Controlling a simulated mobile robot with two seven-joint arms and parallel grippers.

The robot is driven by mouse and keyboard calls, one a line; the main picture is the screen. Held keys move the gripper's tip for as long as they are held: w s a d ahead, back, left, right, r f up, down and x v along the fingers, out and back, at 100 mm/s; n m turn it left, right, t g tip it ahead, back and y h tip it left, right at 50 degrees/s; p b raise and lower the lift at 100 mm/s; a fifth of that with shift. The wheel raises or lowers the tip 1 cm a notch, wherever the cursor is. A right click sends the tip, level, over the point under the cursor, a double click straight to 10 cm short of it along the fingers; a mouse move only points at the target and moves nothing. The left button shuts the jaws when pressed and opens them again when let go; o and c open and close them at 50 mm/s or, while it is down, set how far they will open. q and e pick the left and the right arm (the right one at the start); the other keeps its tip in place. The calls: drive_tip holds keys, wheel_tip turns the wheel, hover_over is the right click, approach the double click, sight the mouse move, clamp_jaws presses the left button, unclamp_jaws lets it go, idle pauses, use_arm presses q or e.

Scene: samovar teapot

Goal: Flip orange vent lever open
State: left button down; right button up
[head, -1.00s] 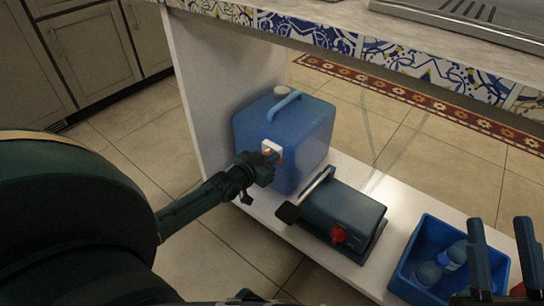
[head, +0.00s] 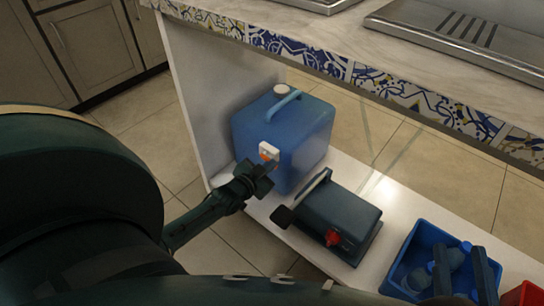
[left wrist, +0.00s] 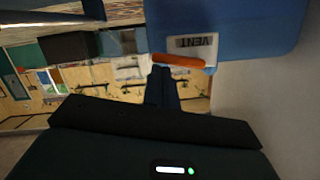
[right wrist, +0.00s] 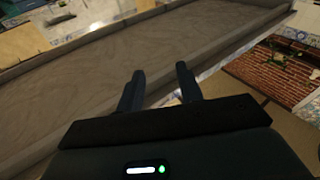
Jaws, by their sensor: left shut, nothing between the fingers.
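The blue container (head: 283,135) stands upright on the white lower shelf. Its white vent plate (head: 267,147) carries a small orange lever (head: 268,156). In the left wrist view the plate reads VENT (left wrist: 193,45), and the orange lever (left wrist: 178,60) lies flat along the plate's edge. My left gripper (head: 262,176) is shut and empty, just below the plate. In the left wrist view its fingertips (left wrist: 160,72) sit beside one end of the lever; I cannot tell if they touch it. My right gripper (right wrist: 159,78) is open and empty, away from the container.
A dark blue box (head: 338,216) with a red knob and a black-ended bar lies right of the container. A blue crate (head: 402,262) with bottles stands further right. The white side panel (head: 215,95) is close behind the container, and the countertop (head: 340,40) overhangs the shelf.

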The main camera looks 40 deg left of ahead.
use_arm(q)
wheel_tip(320, 180, down, 3)
drive_tip(key=m+y, duration=0.1)
drive_tip(key=m, duration=0.2)
drive_tip(key=m+y+b, duration=0.1)
drive_tip(key=m, duration=0.1)
drive_tip(key=shift+a+f+m+t+b, duration=0.1)
drive_tip(key=shift+a+m+t+b, duration=0.05)
drive_tip(key=shift+m+t+b, duration=0.2)
use_arm(e)
drive_tip(key=shift+w+r, duration=0.15)
